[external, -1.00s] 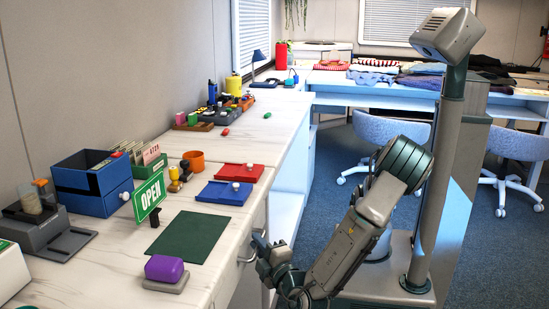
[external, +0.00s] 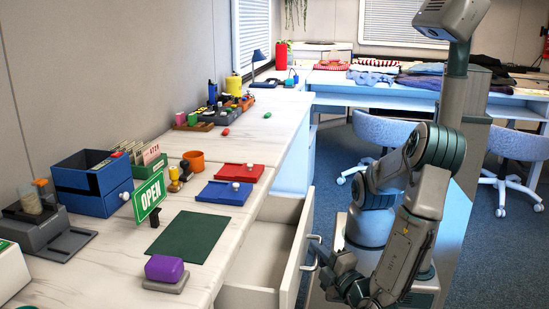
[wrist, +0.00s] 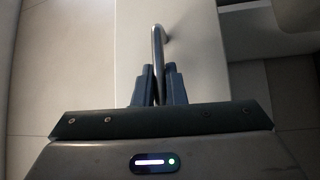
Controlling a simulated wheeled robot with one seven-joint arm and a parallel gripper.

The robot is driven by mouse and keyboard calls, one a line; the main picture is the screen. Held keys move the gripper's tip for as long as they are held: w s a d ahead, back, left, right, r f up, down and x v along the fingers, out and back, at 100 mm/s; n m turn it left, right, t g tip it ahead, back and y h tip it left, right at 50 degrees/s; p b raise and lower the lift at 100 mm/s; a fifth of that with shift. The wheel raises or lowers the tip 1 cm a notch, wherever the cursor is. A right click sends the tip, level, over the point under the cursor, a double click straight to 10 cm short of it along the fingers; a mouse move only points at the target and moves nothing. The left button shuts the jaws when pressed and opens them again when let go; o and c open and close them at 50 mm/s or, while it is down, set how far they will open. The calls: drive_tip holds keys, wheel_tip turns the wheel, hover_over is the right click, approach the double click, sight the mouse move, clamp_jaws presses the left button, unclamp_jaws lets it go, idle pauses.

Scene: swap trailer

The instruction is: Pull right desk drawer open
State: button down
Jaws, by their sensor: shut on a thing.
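The desk drawer (external: 258,262) stands pulled out from under the desk top, and its white inside shows as empty where visible. Its metal handle (wrist: 158,48) is on the drawer front (external: 299,252). My gripper (wrist: 157,84) is shut on the handle, with one dark finger on each side of it in the wrist view. In the external view my gripper (external: 322,262) is at the drawer front, and the handle is partly hidden by it.
The desk top (external: 222,225) holds a green mat (external: 187,236), a purple-topped block (external: 164,269), blue and red trays (external: 224,193) and a blue box (external: 92,183). Chairs (external: 385,135) stand behind my arm. Blue carpet lies to the right.

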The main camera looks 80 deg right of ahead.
drive_tip(key=shift+s, duration=1.5)
drive_tip(key=c, duration=1.5)
unclamp_jaws()
drive_tip(key=p+v, duration=0.1)
drive_tip(key=v, duration=0.6)
drive_tip(key=shift+s+a+p, duration=0.2)
drive_tip(key=shift+p, duration=0.15)
drive_tip(key=shift+f, duration=0.15)
